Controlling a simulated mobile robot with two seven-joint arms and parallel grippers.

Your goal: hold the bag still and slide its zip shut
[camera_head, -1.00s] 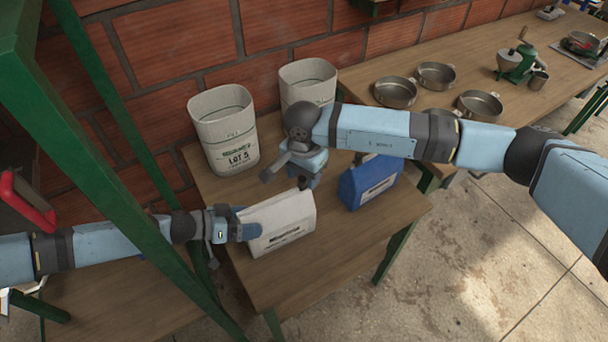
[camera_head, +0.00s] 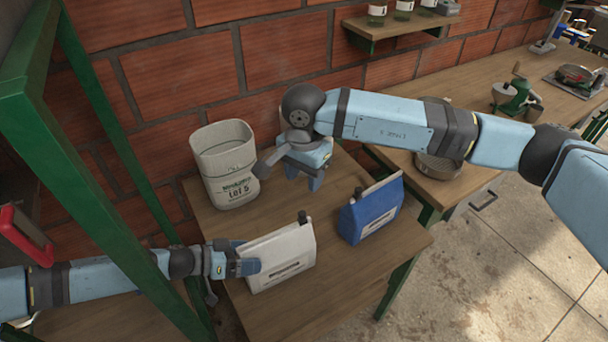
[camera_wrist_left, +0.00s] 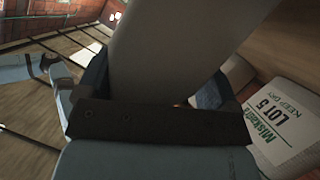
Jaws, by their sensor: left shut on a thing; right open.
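The white bag (camera_head: 282,262) stands upright on the wooden table, with a dark label line on its front. Its dark zip slider (camera_head: 302,217) sits at the right end of its top edge. My left gripper (camera_head: 248,262) is shut on the left end of this bag. In the left wrist view the pale bag (camera_wrist_left: 180,45) lies between the two blue fingers. My right gripper (camera_head: 305,178) is open and empty, above and behind the slider, apart from it. Whether the zip's teeth are joined cannot be made out.
A blue bag (camera_head: 372,212) with a dark slider stands to the right. An open LOT 5 sack (camera_head: 225,165) stands behind; another sack is mostly hidden by my right arm. Green posts (camera_head: 130,190) frame the left side. The table's front is clear.

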